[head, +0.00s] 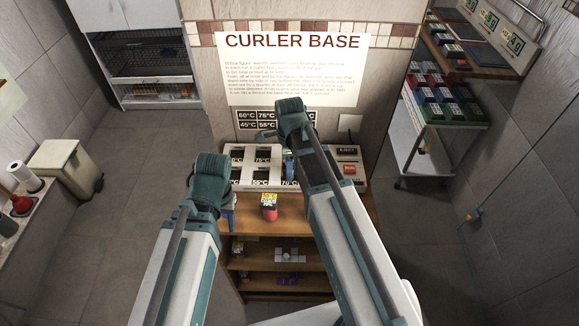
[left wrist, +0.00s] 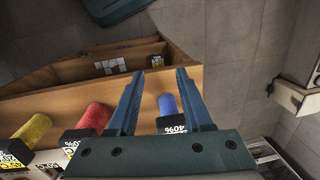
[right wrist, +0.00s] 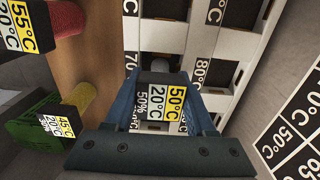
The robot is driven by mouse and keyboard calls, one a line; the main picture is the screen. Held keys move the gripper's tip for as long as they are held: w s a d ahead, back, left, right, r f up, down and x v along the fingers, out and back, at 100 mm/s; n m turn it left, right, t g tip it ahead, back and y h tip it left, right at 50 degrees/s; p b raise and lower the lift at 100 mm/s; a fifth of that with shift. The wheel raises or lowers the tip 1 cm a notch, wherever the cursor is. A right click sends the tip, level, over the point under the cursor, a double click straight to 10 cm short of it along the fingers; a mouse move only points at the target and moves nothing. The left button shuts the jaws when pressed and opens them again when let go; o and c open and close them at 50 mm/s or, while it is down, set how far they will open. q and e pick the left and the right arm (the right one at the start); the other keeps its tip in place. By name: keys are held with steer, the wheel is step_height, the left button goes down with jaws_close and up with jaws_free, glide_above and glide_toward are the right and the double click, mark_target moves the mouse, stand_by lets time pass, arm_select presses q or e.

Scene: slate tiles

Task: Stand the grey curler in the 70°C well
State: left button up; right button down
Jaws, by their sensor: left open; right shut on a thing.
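My right gripper (right wrist: 162,84) is shut on a curler (right wrist: 162,100) whose black cap reads 50%, 20°C and 55°C. The well labelled 80 (right wrist: 228,75) is to the right in that view. In the head view, my right arm hides part of the curler base (head: 238,152). My left gripper (left wrist: 158,75) is open and empty above the wooden shelf unit.
In the left wrist view, yellow (left wrist: 32,130), red (left wrist: 93,120) and blue (left wrist: 168,105) curlers are on the wooden top (left wrist: 130,98). An eject panel (head: 348,165) is at the base's right. A trolley (head: 425,140) is at the right wall.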

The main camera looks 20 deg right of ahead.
steer(key=shift+c, duration=0.8)
jaws_free()
steer(key=shift+r, duration=0.1)
step_height(320, 180, up, 14)
steer(key=p, duration=1.4)
steer(key=shift+f, duration=0.2)
